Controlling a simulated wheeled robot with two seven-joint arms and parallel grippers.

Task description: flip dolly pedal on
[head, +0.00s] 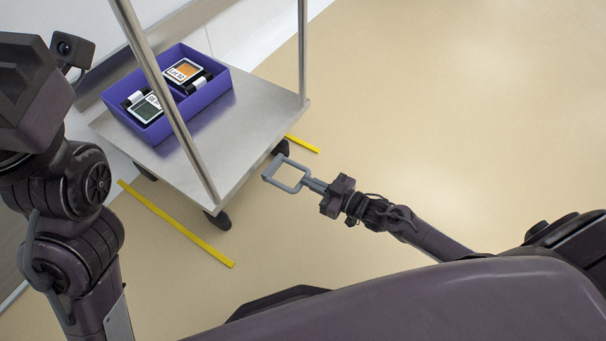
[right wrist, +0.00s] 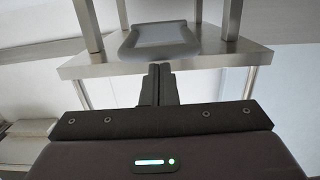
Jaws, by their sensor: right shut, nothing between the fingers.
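The dolly is a bare steel cart (head: 250,110) with upright posts and dark casters in the head view. A grey open-framed loop, which looks like the pedal (head: 270,180), shows off the cart's near right side by a caster. My right gripper (head: 313,185) reaches in from the right with its fingers at the loop's near edge. In the right wrist view the shut, empty fingers (right wrist: 160,70) point at the grey loop (right wrist: 160,52), with the steel deck beyond. I cannot tell whether they touch.
A purple divided bin (head: 215,92) with two labelled devices stands on the deck. Yellow floor strips (head: 175,222) lie beside the cart. A pale wall runs behind it. The floor to the right is clear.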

